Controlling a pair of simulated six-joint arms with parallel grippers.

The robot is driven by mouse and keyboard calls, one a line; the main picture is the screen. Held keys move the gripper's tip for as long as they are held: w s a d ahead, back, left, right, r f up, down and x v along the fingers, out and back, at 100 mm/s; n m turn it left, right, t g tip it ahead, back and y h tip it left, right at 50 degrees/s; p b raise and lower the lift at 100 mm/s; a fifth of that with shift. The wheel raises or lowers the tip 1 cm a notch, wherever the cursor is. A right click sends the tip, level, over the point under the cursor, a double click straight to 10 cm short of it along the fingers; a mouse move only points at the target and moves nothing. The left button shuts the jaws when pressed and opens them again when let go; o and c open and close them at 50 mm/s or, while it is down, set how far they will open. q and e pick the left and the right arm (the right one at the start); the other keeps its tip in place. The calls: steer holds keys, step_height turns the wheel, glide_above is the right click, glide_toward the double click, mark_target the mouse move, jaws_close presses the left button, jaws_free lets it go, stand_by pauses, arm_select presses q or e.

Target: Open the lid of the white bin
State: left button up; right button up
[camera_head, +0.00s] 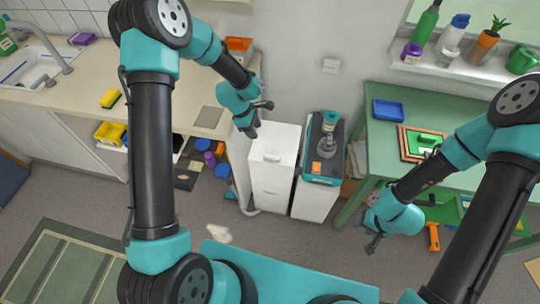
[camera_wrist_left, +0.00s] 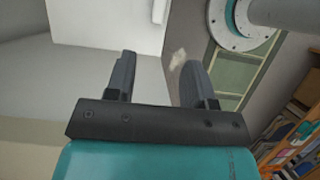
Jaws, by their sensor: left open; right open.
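The white bin (camera_head: 272,178) stands on the floor against the wall, in the middle of the head view. Its lid (camera_head: 275,146) looks closed and has a small handle-like detail on top. My left gripper (camera_head: 258,120) is open and empty, above and beside the bin's upper left corner, apart from the lid as far as I can tell. In the left wrist view the open fingers (camera_wrist_left: 158,80) have nothing between them, and a white surface, probably the bin, fills the upper left. My right gripper (camera_head: 371,240) is open and empty over the floor at the right.
A second white unit with a dark top (camera_head: 322,150) carrying a bottle stands close on the bin's right. A counter (camera_head: 60,95) with a sink is at the left, and a green table (camera_head: 375,140) at the right. The floor in front is mostly clear.

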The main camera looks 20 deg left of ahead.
mark_target(272, 156)
arm_select(q)
steer(key=x, duration=1.7)
steer(key=shift+f, duration=0.3)
jaws_close()
